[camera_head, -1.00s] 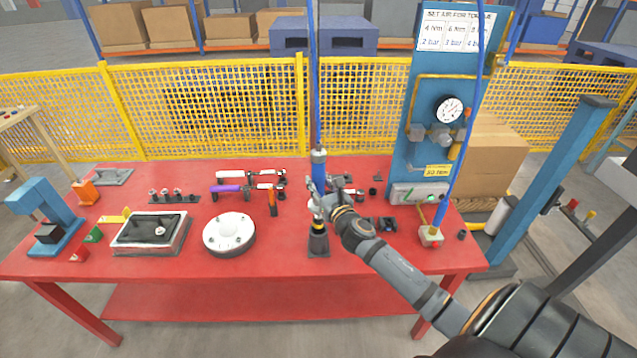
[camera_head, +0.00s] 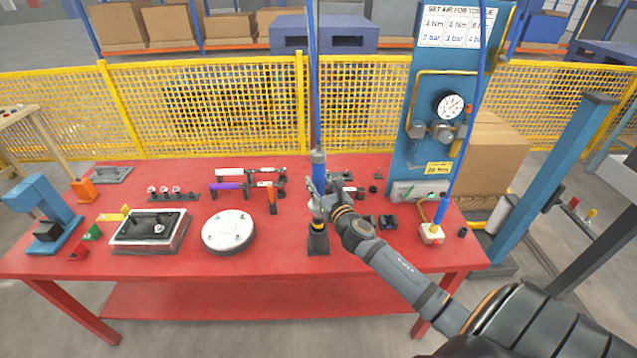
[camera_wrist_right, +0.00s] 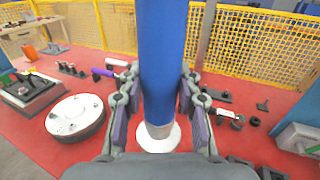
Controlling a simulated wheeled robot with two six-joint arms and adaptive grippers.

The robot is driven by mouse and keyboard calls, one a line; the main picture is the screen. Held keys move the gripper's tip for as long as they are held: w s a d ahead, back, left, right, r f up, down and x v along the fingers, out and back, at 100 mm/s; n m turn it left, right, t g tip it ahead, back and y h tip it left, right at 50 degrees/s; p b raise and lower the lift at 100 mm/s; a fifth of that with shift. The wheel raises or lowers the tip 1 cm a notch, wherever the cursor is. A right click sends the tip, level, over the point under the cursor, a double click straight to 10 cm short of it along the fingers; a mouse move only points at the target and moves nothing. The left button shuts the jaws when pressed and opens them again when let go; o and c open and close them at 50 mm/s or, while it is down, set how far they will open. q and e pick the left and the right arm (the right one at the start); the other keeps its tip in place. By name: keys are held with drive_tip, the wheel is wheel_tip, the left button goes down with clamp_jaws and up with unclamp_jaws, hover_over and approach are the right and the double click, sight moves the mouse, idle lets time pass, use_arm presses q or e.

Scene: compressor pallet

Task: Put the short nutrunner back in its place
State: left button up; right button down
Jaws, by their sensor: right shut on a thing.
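The short nutrunner (camera_head: 319,172) is a blue upright cylinder with a grey top, hanging on a blue hose. My right gripper (camera_head: 322,197) is shut on it, with a finger on each side of the blue body in the right wrist view (camera_wrist_right: 162,100). Below is a dark holder (camera_head: 318,243) with a yellow band near its top, standing near the table's front edge. The nutrunner is in line above the holder; its lower end is partly hidden by the gripper, so I cannot tell how far it is seated. My left gripper is not in view.
A white round flange (camera_head: 229,233) and a tray with a dark plate (camera_head: 150,232) lie left on the red table (camera_head: 270,262). Hand tools (camera_head: 240,187) lie behind. A blue panel with a gauge (camera_head: 450,106) and a white block with a blue hose (camera_head: 432,235) stand right.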

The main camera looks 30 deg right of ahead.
drive_tip(key=shift+f+b, duration=3.75)
drive_tip(key=shift+f, duration=0.7)
idle(0.7)
drive_tip(key=c, duration=0.8)
unclamp_jaws()
drive_tip(key=shift+c, duration=0.2)
drive_tip(key=shift+s+f, duration=0.1)
drive_tip(key=shift+f, duration=0.05)
drive_tip(key=s+a, duration=0.2)
drive_tip(key=s, duration=0.9)
drive_tip(key=shift+s+r, duration=0.25)
drive_tip(key=shift+s, duration=0.15)
